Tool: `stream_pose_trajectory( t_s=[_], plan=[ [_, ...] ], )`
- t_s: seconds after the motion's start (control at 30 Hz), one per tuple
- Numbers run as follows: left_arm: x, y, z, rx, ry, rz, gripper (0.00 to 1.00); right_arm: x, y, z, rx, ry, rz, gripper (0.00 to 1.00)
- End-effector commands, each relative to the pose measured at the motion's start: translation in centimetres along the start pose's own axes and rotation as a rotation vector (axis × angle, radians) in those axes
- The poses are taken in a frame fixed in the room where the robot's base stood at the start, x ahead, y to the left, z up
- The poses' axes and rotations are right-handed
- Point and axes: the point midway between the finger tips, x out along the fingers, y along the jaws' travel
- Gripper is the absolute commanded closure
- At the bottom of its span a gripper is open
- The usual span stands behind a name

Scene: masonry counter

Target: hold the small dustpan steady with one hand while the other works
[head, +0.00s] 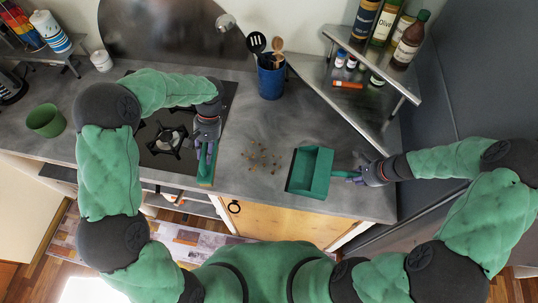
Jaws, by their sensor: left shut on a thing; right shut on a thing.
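A green dustpan (311,172) lies on the grey counter, right of the middle, with its handle toward the right. My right gripper (357,175) is shut on the dustpan's handle. My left gripper (206,150) is shut on a small brush (206,175), green with a tan edge, near the counter's front edge beside the hob. The gripper hides the brush's upper part. Scattered brown crumbs (262,157) lie on the counter between the brush and the dustpan.
A black gas hob (163,142) is left of the brush. A blue utensil holder (271,82) stands behind the crumbs. A metal corner shelf (358,99) with bottles is at the back right. The counter around the crumbs is clear.

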Motion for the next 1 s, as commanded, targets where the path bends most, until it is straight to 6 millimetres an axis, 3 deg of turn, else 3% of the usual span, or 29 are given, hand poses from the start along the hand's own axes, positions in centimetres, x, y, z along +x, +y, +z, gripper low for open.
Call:
stream_pose_trajectory(
  t_s=[0.47, 1.0],
  plan=[
    [-0.4, 0.1, -0.5, 0.008, 0.003, -0.004, 0.98, 0.0, 0.0, 0.0, 0.000, 0.000, 0.001, 1.00],
    [-7.7, 3.5, -8.0, 0.163, 0.032, -0.072, 0.98, 0.0, 0.0, 0.0, 0.000, 0.000, 0.000, 1.00]
  ],
)
